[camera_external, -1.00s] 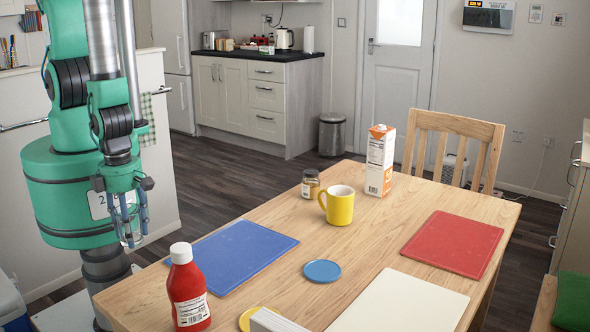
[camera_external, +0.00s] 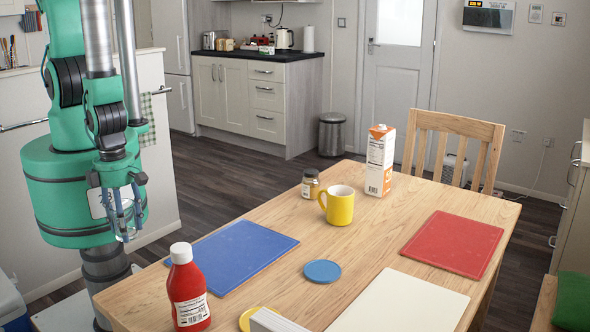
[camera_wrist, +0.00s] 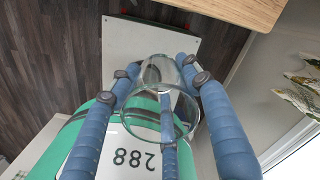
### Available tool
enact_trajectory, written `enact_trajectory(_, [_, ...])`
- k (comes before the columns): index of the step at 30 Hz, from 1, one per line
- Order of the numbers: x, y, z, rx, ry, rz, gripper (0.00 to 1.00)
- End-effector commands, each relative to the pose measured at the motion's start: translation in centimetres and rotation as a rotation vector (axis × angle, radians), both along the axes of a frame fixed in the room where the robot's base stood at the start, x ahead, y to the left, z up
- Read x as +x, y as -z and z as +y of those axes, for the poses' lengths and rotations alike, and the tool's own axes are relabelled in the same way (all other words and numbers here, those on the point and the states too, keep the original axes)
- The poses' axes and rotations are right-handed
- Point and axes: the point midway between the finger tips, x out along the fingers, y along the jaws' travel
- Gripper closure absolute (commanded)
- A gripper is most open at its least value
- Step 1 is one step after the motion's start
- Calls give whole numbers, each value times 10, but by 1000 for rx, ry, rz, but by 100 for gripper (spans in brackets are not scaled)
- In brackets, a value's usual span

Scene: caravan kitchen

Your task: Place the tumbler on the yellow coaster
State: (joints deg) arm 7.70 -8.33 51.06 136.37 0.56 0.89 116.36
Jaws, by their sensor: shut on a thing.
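The tumbler (camera_wrist: 152,104) is clear glass and sits between the blue fingers of my gripper (camera_wrist: 165,76) in the wrist view. My gripper is shut on it. In the external view my gripper (camera_external: 124,222) hangs at the left, beside my green base and off the table's left edge, with the tumbler (camera_external: 127,234) small and faint at its fingertips. The yellow coaster (camera_external: 247,318) lies at the table's near edge, right of the ketchup bottle. A pale slab-like object partly hides it. The tumbler is well apart from the coaster.
The red ketchup bottle (camera_external: 187,290) stands between my gripper and the yellow coaster. The pale object (camera_external: 275,321) adjoins the coaster. A blue mat (camera_external: 232,255), blue coaster (camera_external: 322,271), yellow mug (camera_external: 340,207), jar (camera_external: 310,184) and carton (camera_external: 380,160) are on the table (camera_external: 290,292).

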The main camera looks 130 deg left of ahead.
Motion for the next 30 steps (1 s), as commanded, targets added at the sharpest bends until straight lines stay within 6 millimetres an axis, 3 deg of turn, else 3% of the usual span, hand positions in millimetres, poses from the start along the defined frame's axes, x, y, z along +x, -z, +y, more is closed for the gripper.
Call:
enact_trajectory(8, [7, 0, 0, 0, -4, -2, 87])
enact_trajectory(14, [40, 0, -1, -1, -26, -4, 87])
enact_trajectory(17, [69, 0, -1, 0, -46, -6, 87])
enact_trajectory(30, [225, -7, 13, 3, -157, -15, 87])
